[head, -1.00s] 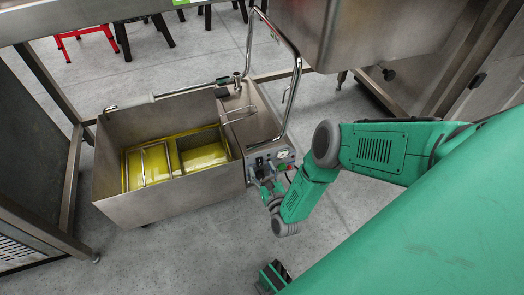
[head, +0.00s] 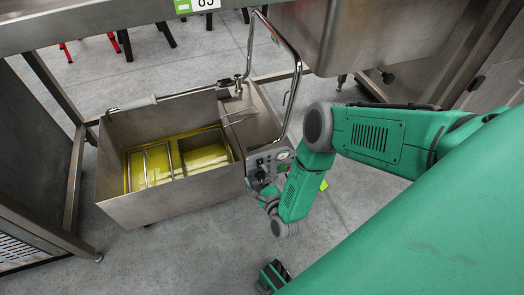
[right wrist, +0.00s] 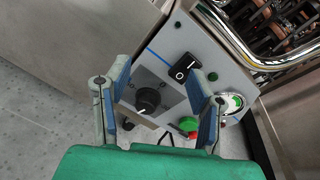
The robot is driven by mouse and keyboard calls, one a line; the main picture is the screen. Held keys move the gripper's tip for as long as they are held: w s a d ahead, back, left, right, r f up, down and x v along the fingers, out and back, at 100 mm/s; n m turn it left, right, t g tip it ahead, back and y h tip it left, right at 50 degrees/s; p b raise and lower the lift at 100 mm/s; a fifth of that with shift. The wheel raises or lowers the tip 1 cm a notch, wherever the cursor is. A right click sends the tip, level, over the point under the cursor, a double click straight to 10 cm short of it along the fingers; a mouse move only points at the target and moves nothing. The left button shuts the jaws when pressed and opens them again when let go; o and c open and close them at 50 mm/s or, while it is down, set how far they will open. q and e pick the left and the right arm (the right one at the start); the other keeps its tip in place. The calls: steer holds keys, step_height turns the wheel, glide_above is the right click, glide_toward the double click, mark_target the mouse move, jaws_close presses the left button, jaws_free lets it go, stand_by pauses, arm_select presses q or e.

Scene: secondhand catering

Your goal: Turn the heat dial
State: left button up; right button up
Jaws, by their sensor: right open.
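The heat dial (right wrist: 148,98), a round black knob with a white mark, is on the grey control panel (right wrist: 222,73) of a steel fryer-like unit. In the right wrist view, the dial shows between the two fingers of my right gripper (right wrist: 157,72). The fingers are open and apart, one on each side of the dial; contact is not visible. In the head view, my right gripper (head: 264,188) is at the panel's front and hides the dial.
The unit's steel basin (head: 165,205) holds yellow liquid. A chrome tube handle (head: 297,75) rises behind the panel. A steel table edge (head: 120,24) crosses above.

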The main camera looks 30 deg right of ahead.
steer(key=s+a+n+g+y+p, duration=0.1)
steer(key=s+a+n+g+p, duration=0.15)
steer(key=n, duration=0.45)
arm_select(q)
step_height(320, 180, up, 9)
steer(key=p, duration=0.6)
arm_select(e)
steer(key=n+g, duration=0.5)
steer(key=n, duration=1.8)
glide_toward(262, 178)
steer(key=shift+h, duration=0.3)
steer(key=b+x, duration=0.2)
steer(key=x, duration=0.1)
steer(key=b+x, duration=0.2)
steer(key=x, duration=0.1)
steer(key=b+x, duration=0.2)
steer(key=x, duration=0.1)
steer(key=shift+s+a+f, duration=0.1)
steer(key=shift+a+f, duration=0.15)
steer(key=shift+w+d+f+b, duration=0.1)
steer(key=shift+w+f+b, duration=0.25)
steer(key=shift+w+b, duration=0.15)
arm_select(q)
step_height(262, 178, down, 6)
steer(key=shift+f, duration=0.25)
arm_select(e)
steer(key=c, duration=1)
arm_select(q)
steer(key=shift+f, duration=0.1)
